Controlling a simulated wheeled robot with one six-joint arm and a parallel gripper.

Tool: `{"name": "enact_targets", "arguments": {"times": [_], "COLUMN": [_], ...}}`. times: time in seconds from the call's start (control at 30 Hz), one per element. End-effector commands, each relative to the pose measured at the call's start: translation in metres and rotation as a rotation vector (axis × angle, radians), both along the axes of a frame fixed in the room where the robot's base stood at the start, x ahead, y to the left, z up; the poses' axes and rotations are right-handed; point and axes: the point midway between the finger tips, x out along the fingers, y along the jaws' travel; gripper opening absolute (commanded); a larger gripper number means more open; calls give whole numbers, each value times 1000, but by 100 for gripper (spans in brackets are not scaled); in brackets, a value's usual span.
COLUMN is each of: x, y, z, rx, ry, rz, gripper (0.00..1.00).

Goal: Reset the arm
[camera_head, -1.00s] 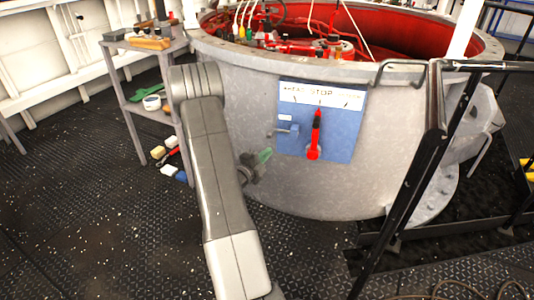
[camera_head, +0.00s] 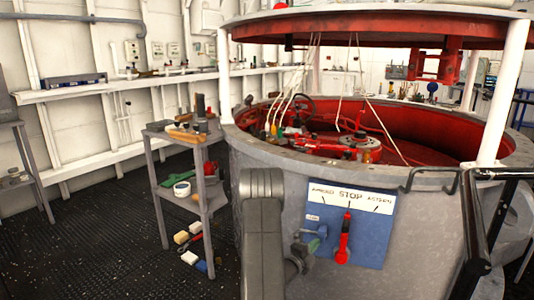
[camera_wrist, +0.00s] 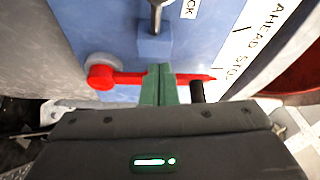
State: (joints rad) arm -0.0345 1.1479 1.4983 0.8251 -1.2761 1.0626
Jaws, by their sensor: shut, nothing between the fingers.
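The red lever (camera_head: 343,238) stands upright on a blue panel (camera_head: 376,237), pointing at STOP between AHEAD and ASTERN. In the wrist view the lever (camera_wrist: 130,78) lies sideways across the picture. My gripper (camera_head: 314,245) shows only in part behind my grey arm in the head view, left of the lever. In the wrist view my gripper's green fingers (camera_wrist: 160,84) are shut with nothing between them. They overlap the lever in the picture; I cannot tell whether they touch it. A small blue latch block (camera_wrist: 155,46) with a metal pin sits beside the lever.
The panel is on a large round grey tub (camera_head: 270,165) with a red inside. A metal shelf (camera_head: 205,200) with tools stands to the left. A black handrail (camera_head: 478,240) rises at right. The dark floor (camera_head: 100,240) at left is mostly clear.

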Motion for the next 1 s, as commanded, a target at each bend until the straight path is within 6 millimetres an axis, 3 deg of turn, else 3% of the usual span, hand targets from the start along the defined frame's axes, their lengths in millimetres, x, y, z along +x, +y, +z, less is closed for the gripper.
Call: {"name": "enact_targets", "arguments": {"times": [0.43,0.77,1.0], "x": [-9,-8,-1], "y": [-26,-24,-4], "z": [0,0,-5], "rx": [2,2,2], "ry": [-1,-1,-2], "rz": [1,2,2], "gripper": [0,0,0]}}
